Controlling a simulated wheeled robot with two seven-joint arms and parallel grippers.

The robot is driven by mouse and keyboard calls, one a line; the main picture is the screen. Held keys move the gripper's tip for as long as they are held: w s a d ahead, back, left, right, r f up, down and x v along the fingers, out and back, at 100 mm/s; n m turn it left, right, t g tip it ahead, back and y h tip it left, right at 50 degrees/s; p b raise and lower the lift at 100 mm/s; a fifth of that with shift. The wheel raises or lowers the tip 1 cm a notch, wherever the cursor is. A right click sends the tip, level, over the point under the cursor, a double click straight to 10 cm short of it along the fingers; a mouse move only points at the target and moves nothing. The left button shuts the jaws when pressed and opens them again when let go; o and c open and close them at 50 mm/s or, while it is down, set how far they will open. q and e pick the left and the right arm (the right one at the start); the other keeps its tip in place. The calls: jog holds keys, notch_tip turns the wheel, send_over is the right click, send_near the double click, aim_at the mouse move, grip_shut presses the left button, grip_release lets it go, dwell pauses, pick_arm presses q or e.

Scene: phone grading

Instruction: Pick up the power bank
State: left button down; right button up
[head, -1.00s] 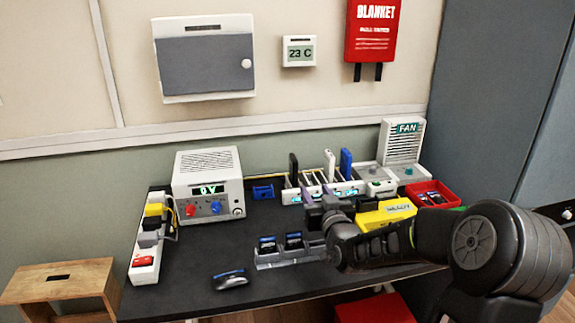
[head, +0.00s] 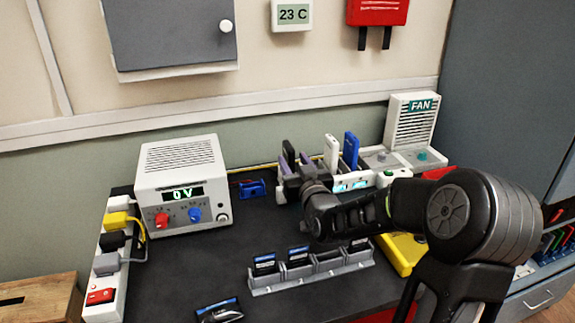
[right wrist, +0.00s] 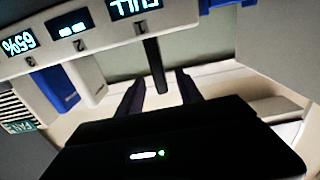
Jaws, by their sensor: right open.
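A black power bank (head: 289,152) stands upright in the leftmost visible slot of the white charging dock (head: 379,180). A white power bank (head: 331,151) and a blue power bank (head: 350,150) stand to its right. My right gripper (head: 292,170) is open, its fingers at the black power bank. In the right wrist view the black power bank (right wrist: 154,66) shows edge-on between the open fingers of the right gripper (right wrist: 159,93); I cannot tell whether they touch it. My left gripper is not in view.
A grey tray (head: 330,274) with several dark items is in front of the arm. A power supply (head: 180,185) and a power strip (head: 103,268) are at left. A blue holder (head: 251,189) lies left of the dock. A fan unit (head: 411,122) stands at right.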

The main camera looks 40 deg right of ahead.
aim_at(286, 148)
jog(key=shift+x, duration=1.3)
jog(key=shift+p+x, duration=0.3)
jog(key=shift+x, duration=2.3)
grip_shut()
